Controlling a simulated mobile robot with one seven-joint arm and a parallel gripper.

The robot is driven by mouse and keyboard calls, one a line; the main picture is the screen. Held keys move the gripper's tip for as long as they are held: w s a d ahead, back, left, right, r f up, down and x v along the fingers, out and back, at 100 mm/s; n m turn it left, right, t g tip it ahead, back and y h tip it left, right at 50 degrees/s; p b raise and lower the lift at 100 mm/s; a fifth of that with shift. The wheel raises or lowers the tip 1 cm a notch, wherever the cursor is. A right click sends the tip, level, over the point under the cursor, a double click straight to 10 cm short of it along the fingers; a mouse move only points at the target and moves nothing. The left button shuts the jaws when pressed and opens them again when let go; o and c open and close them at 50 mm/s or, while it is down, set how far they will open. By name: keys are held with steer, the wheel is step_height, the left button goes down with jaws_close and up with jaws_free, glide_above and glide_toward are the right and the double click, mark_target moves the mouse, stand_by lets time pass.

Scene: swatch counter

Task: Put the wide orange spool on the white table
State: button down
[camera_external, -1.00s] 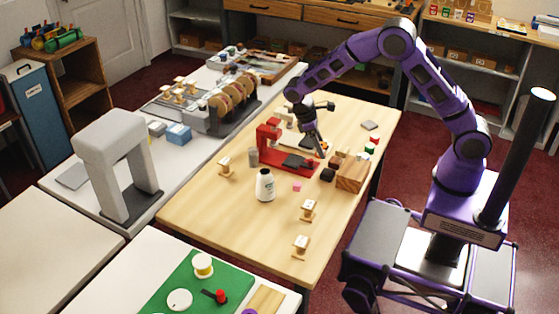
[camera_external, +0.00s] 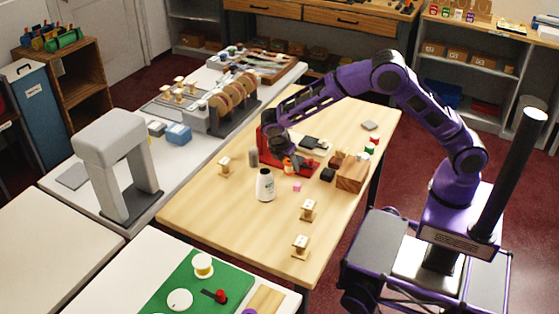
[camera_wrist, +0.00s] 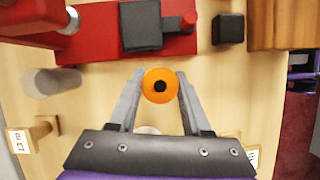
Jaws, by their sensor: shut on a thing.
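My gripper (camera_wrist: 160,82) is shut on the orange spool (camera_wrist: 160,72). The spool shows end-on in the wrist view, round with a dark centre hole, between the two grey fingers. In the external view my gripper (camera_external: 285,160) is over the front of the red press, and a bit of orange (camera_external: 288,168) shows at its fingertips. Its exact height above the wooden table (camera_external: 240,220) is hard to tell.
A white bottle (camera_external: 265,186) stands close in front of my gripper. The red press (camera_wrist: 95,45), a grey cylinder (camera_wrist: 50,82), a black cube (camera_wrist: 228,28) and a wooden block (camera_external: 352,175) are nearby. A grey arch (camera_external: 113,150) stands on the long white table. The lower-left table is bare.

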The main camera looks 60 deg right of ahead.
mark_target(289, 172)
steer(key=shift+f, duration=1.8)
steer(key=shift+f, duration=0.1)
steer(key=shift+c, duration=1.8)
jaws_free()
steer(key=p+v, duration=0.1)
steer(key=v, duration=1)
steer(key=shift+r, duration=0.4)
steer(key=shift+c, duration=0.2)
steer(key=shift+a+r, duration=0.15)
steer(key=shift+r, duration=0.1)
steer(key=shift+c, duration=1.4)
